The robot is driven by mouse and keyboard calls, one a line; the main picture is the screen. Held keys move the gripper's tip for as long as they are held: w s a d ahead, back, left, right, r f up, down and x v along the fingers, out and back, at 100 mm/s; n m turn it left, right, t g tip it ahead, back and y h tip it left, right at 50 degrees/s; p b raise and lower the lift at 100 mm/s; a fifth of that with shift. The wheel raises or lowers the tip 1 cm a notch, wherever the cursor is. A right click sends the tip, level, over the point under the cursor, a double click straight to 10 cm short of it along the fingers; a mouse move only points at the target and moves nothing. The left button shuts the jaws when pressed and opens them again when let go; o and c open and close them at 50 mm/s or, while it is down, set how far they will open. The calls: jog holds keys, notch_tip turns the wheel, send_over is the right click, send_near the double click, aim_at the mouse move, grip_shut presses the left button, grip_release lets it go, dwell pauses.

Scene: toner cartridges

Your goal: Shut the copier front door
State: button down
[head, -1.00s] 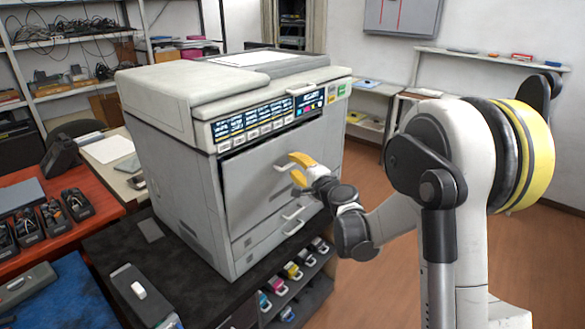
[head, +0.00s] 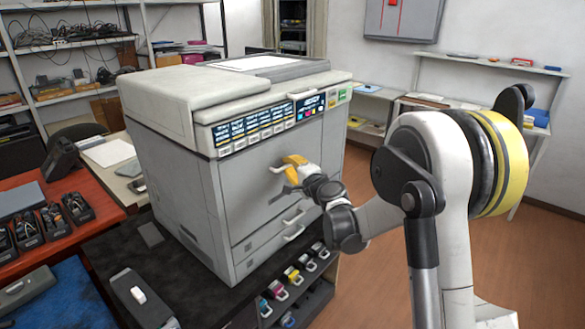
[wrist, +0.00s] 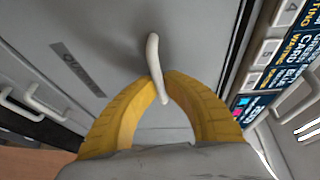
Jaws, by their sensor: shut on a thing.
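The grey copier (head: 170,160) stands on a dark stand. Its front door (head: 245,190) lies flush or nearly flush with the front face, below the control panel. My gripper (head: 283,167), with yellow fingers, is at the upper middle of the door. In the wrist view my gripper (wrist: 163,90) is shut on the white door handle (wrist: 153,60), which passes between the fingertips. The grey door panel (wrist: 110,40) fills much of that view behind the handle. In the head view the fingers hide part of the handle.
Drawers with white handles (head: 292,235) sit below the door. Coloured toner cartridges (head: 292,274) stand on the shelf under the copier. A red table (head: 75,185) with dark trays is at the left. The wooden floor (head: 380,270) at the right is open.

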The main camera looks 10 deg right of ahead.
jog(key=c, duration=1.5)
grip_release()
jog(key=shift+w, duration=0.1)
jog(key=v, duration=1.2)
jog(key=shift+r, duration=0.1)
jog(key=s+a+r+n+g+y, duration=0.15)
jog(key=s+a+n+g, duration=0.5)
jog(key=s, duration=0.65)
jog(key=s+d+f+n+g+h, duration=0.1)
jog(key=s+n, duration=0.1)
jog(key=s, duration=0.4)
jog(key=s+d+f+n+h, duration=0.2)
jog(key=s+n, duration=0.1)
jog(key=s, duration=0.4)
jog(key=s+d+f+n+g+h, duration=0.1)
jog(key=s+f+n+h, duration=0.1)
jog(key=s, duration=0.4)
jog(key=shift+s+d+f+n+g, duration=0.25)
jog(key=shift+s+n+g, duration=0.1)
jog(key=shift+n, duration=0.3)
